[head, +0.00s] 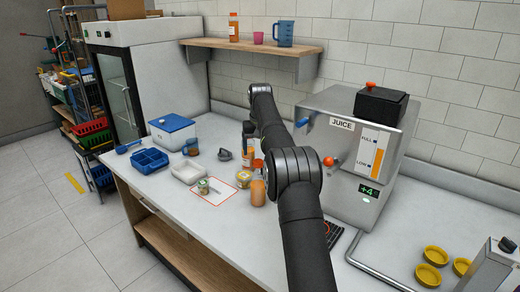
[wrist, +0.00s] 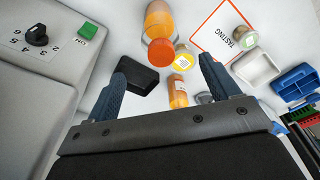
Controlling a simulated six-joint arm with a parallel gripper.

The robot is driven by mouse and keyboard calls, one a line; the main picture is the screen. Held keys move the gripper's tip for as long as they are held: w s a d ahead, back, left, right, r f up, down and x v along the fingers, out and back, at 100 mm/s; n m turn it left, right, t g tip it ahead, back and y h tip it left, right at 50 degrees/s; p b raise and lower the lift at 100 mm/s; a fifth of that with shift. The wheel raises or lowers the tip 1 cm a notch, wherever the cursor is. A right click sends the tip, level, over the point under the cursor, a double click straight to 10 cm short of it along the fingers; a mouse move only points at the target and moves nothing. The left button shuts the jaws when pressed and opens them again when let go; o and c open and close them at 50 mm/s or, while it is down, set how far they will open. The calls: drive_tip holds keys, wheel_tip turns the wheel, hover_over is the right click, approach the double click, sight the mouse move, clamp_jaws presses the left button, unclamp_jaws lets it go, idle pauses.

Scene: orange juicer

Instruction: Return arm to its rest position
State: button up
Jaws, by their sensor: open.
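The juice machine (head: 350,205) stands right of my arm in the head view, with a JUICE label, a level strip and a lit green display. A black box (head: 382,106) sits on its top. In the wrist view my gripper (wrist: 163,72) has its two dark blue fingers spread apart with nothing held between them. It hangs above the counter. An orange-capped bottle (wrist: 160,20), a yellow-lidded jar (wrist: 183,62) and a small orange bottle (wrist: 178,91) show below and beyond the fingers. In the head view my arm hides much of the gripper.
A TASTING card (head: 220,193), a white tray (head: 187,173), a blue divided tray (head: 150,161) and a blue-lidded box (head: 172,132) lie left on the counter. A shelf (head: 250,46) holds a bottle, cup and jug. Yellow cups (head: 428,275) stand front right, near a metal rail.

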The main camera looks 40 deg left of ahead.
sight(258, 162)
drive_tip(key=shift+f, duration=0.1)
drive_tip(key=f, duration=0.8)
drive_tip(key=w+a+f, duration=0.1)
drive_tip(key=f, duration=0.3)
wheel_tip(258, 162, up, 3)
drive_tip(key=shift+r, duration=0.45)
drive_tip(key=shift+f, duration=0.1)
